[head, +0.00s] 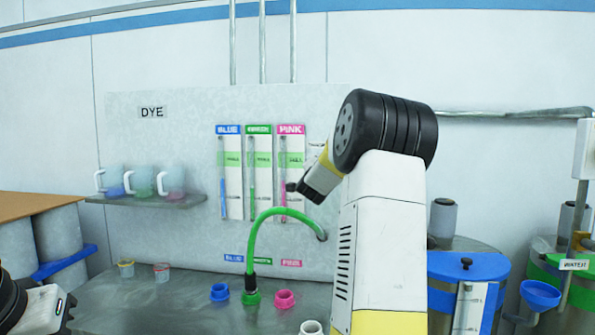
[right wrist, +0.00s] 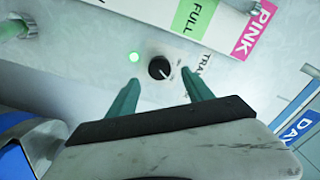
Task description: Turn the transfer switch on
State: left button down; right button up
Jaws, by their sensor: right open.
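The transfer switch (right wrist: 159,68) is a small black round knob with a pale pointer mark on the white panel. A green lamp (right wrist: 134,57) glows beside it. A partly covered label starting "TRA" stands next to it. My right gripper (right wrist: 162,77) is open, its two green fingers pointing at the panel, one on each side of the knob in the picture. I cannot tell whether they touch it. In the head view my right arm reaches to the panel right of the pink gauge and hides the switch.
Blue, green and pink gauges (head: 259,172) hang on the panel left of my right gripper. A green hose (head: 276,213) arches from the panel to the green port (head: 251,298). Jugs stand on a shelf (head: 150,200) at left. Drums (head: 466,267) stand at right.

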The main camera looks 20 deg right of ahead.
jog(key=v, duration=0.3)
jog(key=shift+s+a, duration=0.1)
jog(key=shift+s, duration=0.05)
dwell(0.3)
jog(key=s+a+f+n+g+y, duration=0.1)
jog(key=s+a+f+n+y, duration=0.1)
jog(key=s+a+n+y, duration=0.65)
jog(key=s+a+f+n+g+y, duration=0.1)
jog(key=s+a+n+g, duration=0.15)
jog(key=s+a, duration=0.75)
jog(key=s+a+f+n+g, duration=0.2)
jog(key=s+a+f, duration=0.1)
jog(key=s, duration=0.3)
jog(key=s+a+f+n+g+y, duration=0.1)
jog(key=s+a+f+n, duration=0.2)
jog(key=s, duration=0.4)
jog(key=s+a+f+n+g+y, duration=0.1)
jog(key=s+a+f+n+g, duration=0.1)
jog(key=s+a+f, duration=0.3)
jog(key=shift+s+f+g, duration=0.35)
jog(key=shift+s+f, duration=0.1)
jog(key=shift+s, duration=0.4)
